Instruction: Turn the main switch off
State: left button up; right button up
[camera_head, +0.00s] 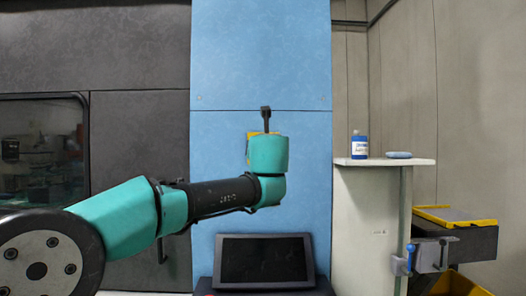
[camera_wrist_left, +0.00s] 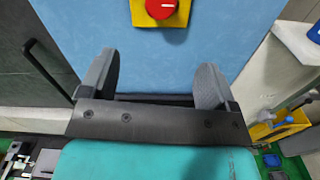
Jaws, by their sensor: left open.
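The main switch is a red rotary knob (camera_wrist_left: 161,7) on a yellow plate (camera_wrist_left: 142,19), fixed to the blue cabinet panel. It is at the top edge of the left wrist view, partly cut off, and a short white mark on the knob lies roughly horizontal. In the head view only a bit of the yellow plate (camera_head: 251,133) shows behind my left wrist. My left gripper (camera_wrist_left: 157,72) is open and empty, its two grey fingers spread on either side below the switch and apart from it. It also shows in the head view (camera_head: 265,110), in front of the blue panel.
A dark monitor (camera_head: 263,260) stands low at the cabinet. On the right, a pale shelf (camera_head: 384,162) holds a blue-and-white bottle (camera_head: 359,144) and a blue-grey item (camera_head: 398,155). A yellow-edged tray (camera_head: 456,216) is farther right. The blue panel around the switch is clear.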

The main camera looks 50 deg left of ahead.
pick_arm(q)
jog(key=x, duration=1.7)
jog(key=shift+a, duration=0.1)
jog(key=c, duration=0.9)
